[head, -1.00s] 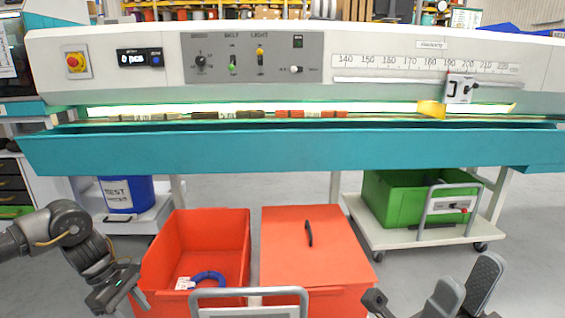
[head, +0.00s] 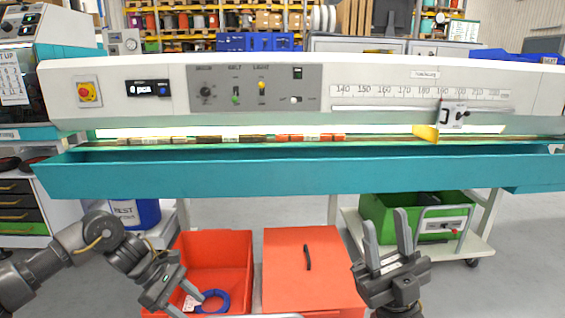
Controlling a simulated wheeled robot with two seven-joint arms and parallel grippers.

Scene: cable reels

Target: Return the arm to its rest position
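My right gripper (head: 388,236) is at the lower right, fingers pointing up and spread apart with nothing between them. A blue cable ring (head: 213,301) and a white tag lie in the open red bin, just right of the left gripper.
A long cutting machine with a teal trough (head: 290,178) spans the view ahead. A red bin with a closed lid (head: 305,265) stands in the middle. A green crate (head: 376,212) sits on a cart at right. A blue bin (head: 146,213) is at left. Floor at far right is clear.

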